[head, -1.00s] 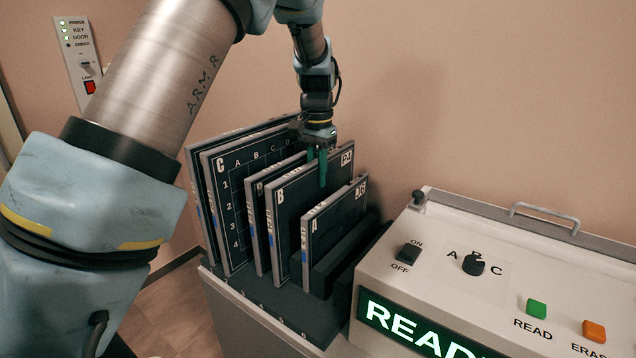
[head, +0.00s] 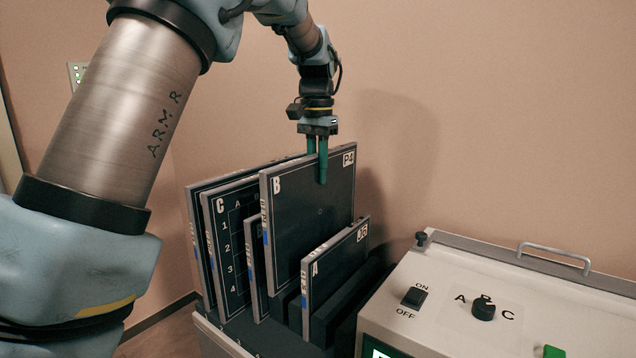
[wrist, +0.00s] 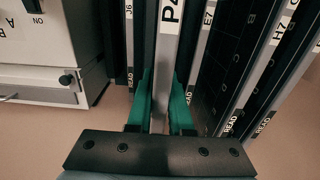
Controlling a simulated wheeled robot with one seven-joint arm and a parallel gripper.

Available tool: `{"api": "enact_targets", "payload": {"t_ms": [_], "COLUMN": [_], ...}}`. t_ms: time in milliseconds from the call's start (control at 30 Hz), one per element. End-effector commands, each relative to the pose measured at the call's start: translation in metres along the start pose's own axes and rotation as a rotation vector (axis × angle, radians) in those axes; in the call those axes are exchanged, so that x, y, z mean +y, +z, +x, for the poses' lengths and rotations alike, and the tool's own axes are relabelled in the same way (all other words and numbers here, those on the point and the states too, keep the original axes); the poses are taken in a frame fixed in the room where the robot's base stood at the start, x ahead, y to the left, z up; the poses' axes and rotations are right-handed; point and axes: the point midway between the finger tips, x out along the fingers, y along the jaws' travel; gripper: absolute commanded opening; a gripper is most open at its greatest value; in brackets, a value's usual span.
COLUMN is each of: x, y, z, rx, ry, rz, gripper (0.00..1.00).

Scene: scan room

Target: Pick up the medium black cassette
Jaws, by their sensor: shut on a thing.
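The medium black cassette (head: 312,215), marked B and P4, is a black panel with a light grey edge. My gripper (head: 318,165) is shut on its top edge, one green finger on each face. In the wrist view the light edge of the P4 cassette (wrist: 167,60) runs between the green fingers of my gripper (wrist: 161,95).
The small A cassette (head: 336,265), marked J6, stands in front in the rack. Large C cassettes (head: 232,235) and another cassette (head: 257,275) stand behind. The white reader console (head: 450,312), with knob and switch, is at right. The wall above is clear.

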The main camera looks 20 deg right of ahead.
Motion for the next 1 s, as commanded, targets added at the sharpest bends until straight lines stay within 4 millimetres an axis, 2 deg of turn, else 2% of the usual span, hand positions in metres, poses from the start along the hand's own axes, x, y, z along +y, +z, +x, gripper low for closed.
{"api": "enact_targets", "payload": {"t_ms": [367,800,1000], "x": [0.005,0.017,0.021], "y": [0.044,0.144,0.175], "z": [0.002,0.003,0.001], "rx": [0.0,0.002,0.001], "ry": [0.001,0.001,0.001], "rz": [-0.001,0.0,0.0], "gripper": [0.0,0.0,0.0]}}
